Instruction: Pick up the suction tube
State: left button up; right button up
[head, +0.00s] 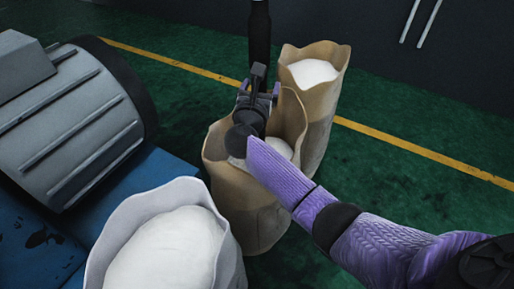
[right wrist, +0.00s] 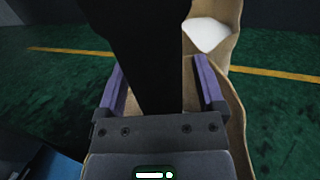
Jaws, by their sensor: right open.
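The suction tube (head: 260,35) is a black upright tube coming down from the top edge of the head view. Its lower part is hidden behind my right gripper (head: 259,92), over the middle paper bag. In the right wrist view the dark tube (right wrist: 145,45) stands between the two purple fingers of the right gripper (right wrist: 159,75). The fingers are apart, one on each side of it, with a visible gap at least on the right side. I cannot tell whether the left finger touches it. My left gripper is in neither view.
The middle brown paper bag (head: 245,205) holds white powder, right under my right gripper. Another brown bag (head: 322,110) stands behind it, and a whitish bag (head: 229,262) in front. A grey ribbed motor (head: 75,125) on a blue base (head: 30,235) fills the left. Green floor is free at right.

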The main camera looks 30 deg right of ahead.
jog(key=shift+r, duration=0.1)
grip_shut()
dwell(0.3)
dwell(0.6)
dwell(0.4)
